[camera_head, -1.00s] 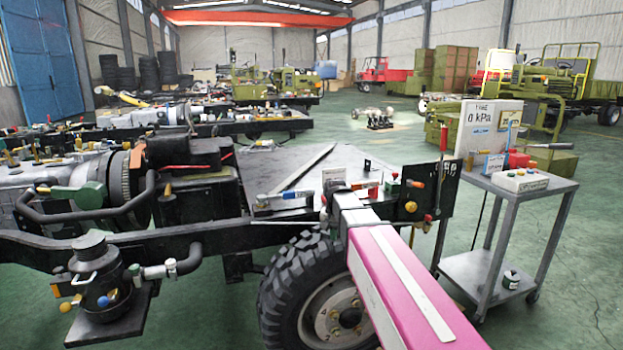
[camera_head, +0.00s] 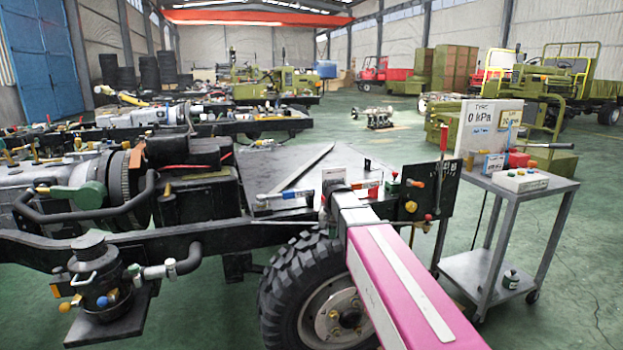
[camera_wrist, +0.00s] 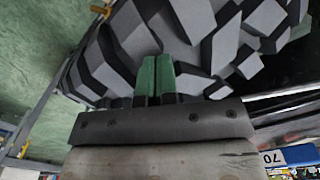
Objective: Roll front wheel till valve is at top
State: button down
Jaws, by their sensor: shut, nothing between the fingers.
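The front wheel (camera_head: 318,295) shows in the head view under the chassis frame, with a black lugged tyre and a pale rim. My pink and white arm covers its right side, and the picture edge cuts off its bottom. I cannot make out the valve. In the wrist view the tyre tread (camera_wrist: 205,30) fills the top, close in front of my gripper (camera_wrist: 157,62). Its green fingers are shut together with nothing between them. Their tips are at the tread lugs; I cannot tell whether they touch. My gripper is hidden in the head view.
A grey cart (camera_head: 545,185) with a gauge board (camera_head: 490,130) reading 0 kPa stands right of the wheel. The chassis (camera_head: 215,235) carries a black canister (camera_head: 100,285) at left. Green floor is open at the far right.

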notch_tip(320, 180, up, 7)
jog(key=shift+r, duration=0.2)
dwell(0.6)
jog(key=shift+a, duration=0.1)
